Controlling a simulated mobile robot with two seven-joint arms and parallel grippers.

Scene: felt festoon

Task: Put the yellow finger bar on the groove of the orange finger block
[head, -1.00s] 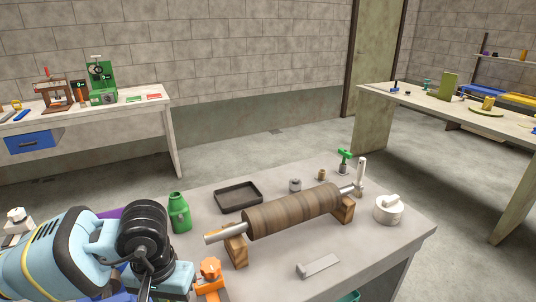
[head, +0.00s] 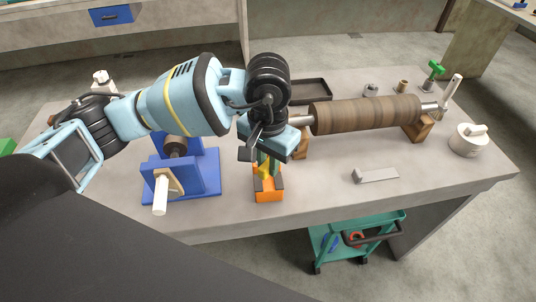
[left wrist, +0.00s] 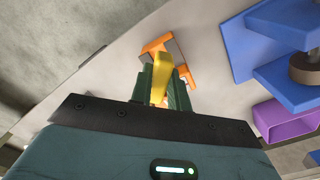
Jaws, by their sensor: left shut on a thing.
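My left gripper (head: 264,160) is shut on the yellow finger bar (left wrist: 159,72), which stands up between its green fingers in the left wrist view. In the head view only a small part of the bar (head: 264,171) shows below the gripper. The orange finger block (head: 268,195) sits near the table's front edge, directly under the gripper. It also shows beyond the bar in the left wrist view (left wrist: 188,76), partly covered by it. Its groove is mostly hidden, and I cannot tell whether bar and block touch. My right gripper is not in view.
A blue stand (head: 208,172) with a roller is left of the block. A brown roll (head: 365,113) on wooden supports lies to the right, with a grey metal bar (head: 378,175) in front. A teal cart (head: 335,236) stands below the table edge.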

